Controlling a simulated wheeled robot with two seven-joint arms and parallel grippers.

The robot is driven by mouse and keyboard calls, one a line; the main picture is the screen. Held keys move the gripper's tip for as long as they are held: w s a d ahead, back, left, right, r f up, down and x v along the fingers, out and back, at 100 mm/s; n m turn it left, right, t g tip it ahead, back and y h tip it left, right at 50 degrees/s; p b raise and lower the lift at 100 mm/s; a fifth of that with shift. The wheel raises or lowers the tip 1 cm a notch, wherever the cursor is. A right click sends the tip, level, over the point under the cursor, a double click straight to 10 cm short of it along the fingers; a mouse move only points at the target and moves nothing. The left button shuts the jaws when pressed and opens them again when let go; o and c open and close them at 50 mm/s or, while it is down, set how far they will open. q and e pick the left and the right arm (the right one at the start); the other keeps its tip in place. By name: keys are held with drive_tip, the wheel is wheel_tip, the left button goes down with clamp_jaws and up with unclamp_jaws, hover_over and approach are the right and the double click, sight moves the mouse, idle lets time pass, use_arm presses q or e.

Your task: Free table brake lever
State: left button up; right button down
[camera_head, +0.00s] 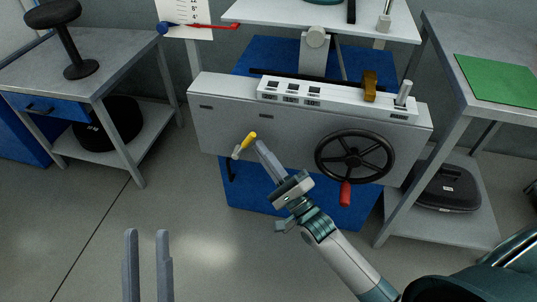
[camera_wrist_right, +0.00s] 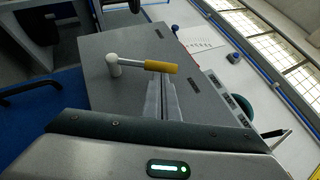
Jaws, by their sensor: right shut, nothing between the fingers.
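The brake lever has a yellow grip (camera_head: 247,140) and a pale pivot, and sits on the left half of the grey front panel (camera_head: 215,125). In the head view the lever slants, with its yellow end up and to the right. In the right wrist view the yellow grip (camera_wrist_right: 162,67) points right from the white pivot knob (camera_wrist_right: 112,60). My right gripper (camera_head: 259,145) is shut and empty, with its fingertips close beside the yellow grip; I cannot tell if they touch. Its fingers also show in the right wrist view (camera_wrist_right: 160,85). My left gripper (camera_head: 147,233) is open and empty, low at left.
A black handwheel (camera_head: 354,157) with a red handle (camera_head: 346,193) is on the panel's right half. A white strip with switches (camera_head: 335,98) tops the panel. A stool (camera_head: 80,69) stands on the left bench; a green mat (camera_head: 500,90) lies on the right one. Front floor is clear.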

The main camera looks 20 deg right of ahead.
use_arm(q)
drive_tip(key=shift+d+f, duration=0.15)
drive_tip(key=shift+f, duration=0.2)
